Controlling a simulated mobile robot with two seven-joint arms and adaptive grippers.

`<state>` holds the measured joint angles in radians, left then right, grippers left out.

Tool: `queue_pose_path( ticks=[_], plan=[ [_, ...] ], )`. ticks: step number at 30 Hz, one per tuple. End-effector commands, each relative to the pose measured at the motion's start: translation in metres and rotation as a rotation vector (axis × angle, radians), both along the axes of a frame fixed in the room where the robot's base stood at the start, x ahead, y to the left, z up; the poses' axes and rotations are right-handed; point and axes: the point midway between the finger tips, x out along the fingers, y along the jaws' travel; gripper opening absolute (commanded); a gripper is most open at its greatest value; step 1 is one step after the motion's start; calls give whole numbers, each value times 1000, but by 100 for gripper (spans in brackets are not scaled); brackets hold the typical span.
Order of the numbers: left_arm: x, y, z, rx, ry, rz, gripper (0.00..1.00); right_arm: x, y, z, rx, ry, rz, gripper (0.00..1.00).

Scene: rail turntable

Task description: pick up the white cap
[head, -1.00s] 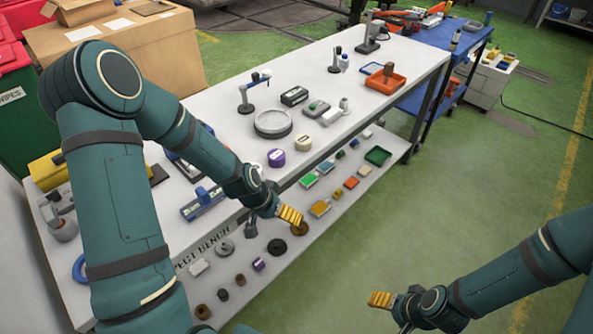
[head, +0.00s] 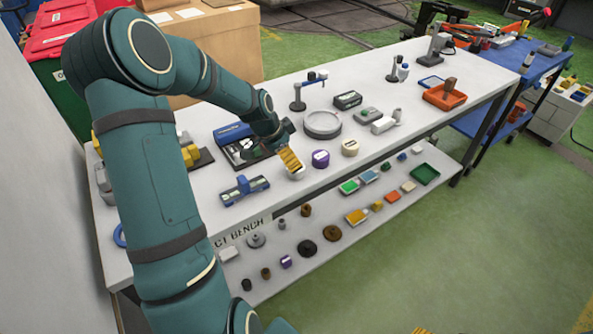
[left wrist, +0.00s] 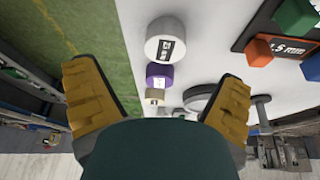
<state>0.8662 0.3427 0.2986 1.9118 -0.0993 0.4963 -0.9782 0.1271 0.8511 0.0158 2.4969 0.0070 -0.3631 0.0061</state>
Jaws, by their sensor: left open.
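The white cap (left wrist: 166,40) is a round white cap with a dark-marked label, near the top of the left wrist view. Only a yellow sliver of what looks like my right gripper (head: 420,331) shows at the bottom edge of the head view.
A purple cap (head: 320,159) and a cream cap (head: 349,148) stand in a row beside the white cap. A grey round dish (head: 322,125) is behind them. A blue case (head: 236,133) and a blue-grey tool (head: 244,190) lie to the left. A lower shelf (head: 330,258) holds small parts.

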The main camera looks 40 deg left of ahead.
Motion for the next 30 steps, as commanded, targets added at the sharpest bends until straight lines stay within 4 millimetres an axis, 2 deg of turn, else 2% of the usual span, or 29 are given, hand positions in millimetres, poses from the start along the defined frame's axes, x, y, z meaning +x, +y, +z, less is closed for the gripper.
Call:
queue_pose_path(
  ticks=[3,11,20,29,30],
  plan=[
    [7,-3,-18,-2,1,0,95,-1,0,-3,0,2,2,74],
    [14,-4,-33,-2,0,1,95,-2,0,-5,0,4,3,74],
    [32,-5,-69,-2,0,1,95,-3,0,-11,2,8,5,74],
    [34,-5,-74,0,-1,2,95,-4,1,-11,2,8,6,74],
    [34,-5,-74,0,-1,2,93,-4,1,-11,2,8,6,74]
  ],
)
